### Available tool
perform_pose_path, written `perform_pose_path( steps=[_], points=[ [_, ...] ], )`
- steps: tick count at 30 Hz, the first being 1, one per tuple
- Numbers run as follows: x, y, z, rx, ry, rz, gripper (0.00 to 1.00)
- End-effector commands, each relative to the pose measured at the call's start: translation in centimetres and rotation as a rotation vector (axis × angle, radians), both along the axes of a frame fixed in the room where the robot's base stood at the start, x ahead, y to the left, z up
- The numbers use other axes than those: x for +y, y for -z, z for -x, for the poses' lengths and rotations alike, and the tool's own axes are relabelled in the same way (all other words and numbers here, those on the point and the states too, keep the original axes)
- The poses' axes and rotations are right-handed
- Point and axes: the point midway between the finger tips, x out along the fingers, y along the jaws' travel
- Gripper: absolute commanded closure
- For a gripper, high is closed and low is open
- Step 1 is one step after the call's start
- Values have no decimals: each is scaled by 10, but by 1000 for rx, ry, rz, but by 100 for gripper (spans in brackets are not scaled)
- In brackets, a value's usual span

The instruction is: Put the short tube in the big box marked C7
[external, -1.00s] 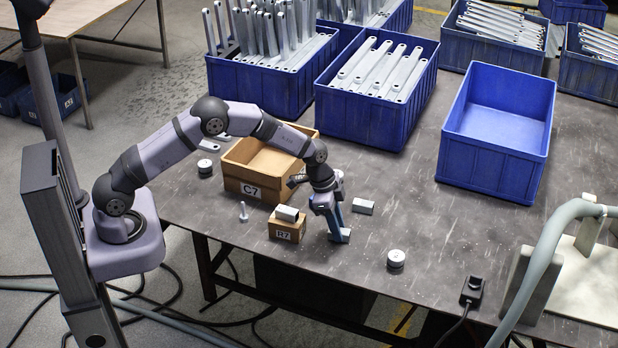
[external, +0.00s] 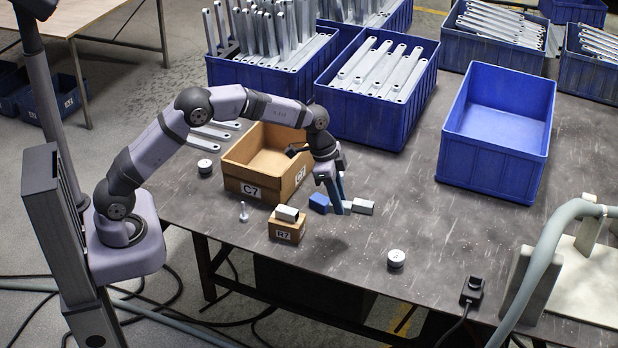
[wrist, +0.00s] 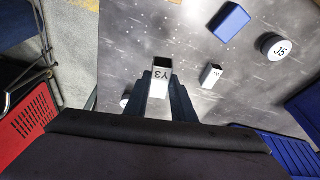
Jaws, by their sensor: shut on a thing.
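My gripper (external: 338,206) is above the table, to the right of the big cardboard box marked C7 (external: 248,190), which is open and looks empty in its visible part. In the wrist view my gripper (wrist: 160,92) is shut on a metal tube marked Y3 (wrist: 161,78). The tube is mostly hidden by the fingers in the external view. A third piece of tube (external: 287,213) is at the top of the small box marked R7 (external: 287,232).
A blue block (external: 319,203) lies beside the gripper. A white puck (external: 396,258) is near the front edge, another (external: 205,167) left of C7. A puck marked J5 (wrist: 275,47) shows in the wrist view. A bolt (external: 243,212) stands before C7. Blue crates (external: 495,130) are behind.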

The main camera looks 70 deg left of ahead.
Motion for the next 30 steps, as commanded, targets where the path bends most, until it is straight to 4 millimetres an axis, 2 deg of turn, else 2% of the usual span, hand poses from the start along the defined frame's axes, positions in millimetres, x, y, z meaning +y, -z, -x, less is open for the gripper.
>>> perform_pose_path(
  steps=[5,16,23,26,30],
  points=[
    [0,-8,-1,-4,0,0,100],
    [3,-62,0,-3,-5,-1,100],
    [55,-59,4,0,-95,-1,100],
    [85,-59,8,-1,-148,0,100],
    [145,-59,23,-1,-254,1,100]
  ],
)
